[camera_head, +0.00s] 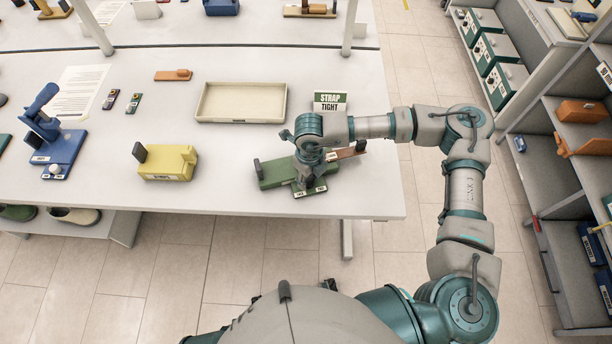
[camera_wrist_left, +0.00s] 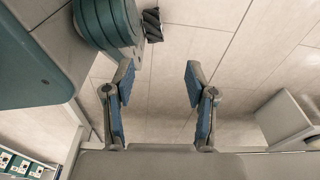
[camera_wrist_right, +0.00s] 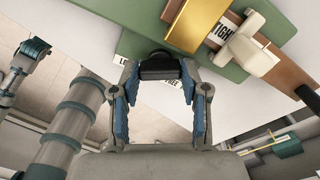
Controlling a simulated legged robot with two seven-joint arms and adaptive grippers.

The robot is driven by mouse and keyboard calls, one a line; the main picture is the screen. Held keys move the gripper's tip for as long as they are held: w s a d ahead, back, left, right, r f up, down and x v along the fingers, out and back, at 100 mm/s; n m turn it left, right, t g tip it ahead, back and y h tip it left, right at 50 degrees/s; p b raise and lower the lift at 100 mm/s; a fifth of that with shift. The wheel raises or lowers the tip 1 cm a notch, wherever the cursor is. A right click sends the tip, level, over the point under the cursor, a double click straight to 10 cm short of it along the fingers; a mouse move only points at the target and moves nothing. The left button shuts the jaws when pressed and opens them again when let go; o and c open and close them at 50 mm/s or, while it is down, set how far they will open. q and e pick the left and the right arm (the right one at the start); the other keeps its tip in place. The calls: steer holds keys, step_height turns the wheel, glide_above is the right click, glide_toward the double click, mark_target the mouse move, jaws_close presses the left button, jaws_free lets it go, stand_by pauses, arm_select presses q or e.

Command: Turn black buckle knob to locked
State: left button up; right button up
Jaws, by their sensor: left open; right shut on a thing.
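The green fixture (camera_head: 274,172) lies near the front right of the table, partly hidden under my right arm. In the right wrist view its green plate (camera_wrist_right: 105,25) carries a gold bar (camera_wrist_right: 196,22), a pale lever piece (camera_wrist_right: 252,44) and a brown strap. The black buckle knob (camera_wrist_right: 158,68) sits at the plate's edge between the fingers of my right gripper (camera_wrist_right: 158,74), which is shut on it. White labels beside the knob are partly covered, so its setting cannot be read. My left gripper (camera_wrist_left: 158,76) is open and empty above the floor in the left wrist view.
A "STRAP TIGHT" sign (camera_head: 330,101) stands behind the fixture. A beige tray (camera_head: 241,118) is behind it to the left. A yellow block fixture (camera_head: 166,164) and a blue fixture (camera_head: 58,152) stand farther left. Shelves (camera_head: 547,190) are at the right, across the aisle.

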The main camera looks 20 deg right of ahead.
mark_target(308, 179)
steer(key=shift+d, duration=0.75)
steer(key=o, duration=1)
steer(key=shift+o, duration=0.8)
steer(key=shift+a, duration=0.75)
steer(key=shift+r, duration=0.3)
arm_select(q)
steer(key=shift+s+d, duration=0.1)
steer(key=shift+d, duration=0.2)
arm_select(e)
step_height(308, 179, up, 11)
steer(key=shift+a+r, duration=0.15)
steer(key=shift+a, duration=0.15)
arm_select(q)
steer(key=shift+d, duration=0.1)
arm_select(e)
steer(key=shift+w+d, duration=0.1)
steer(key=shift+d, duration=0.05)
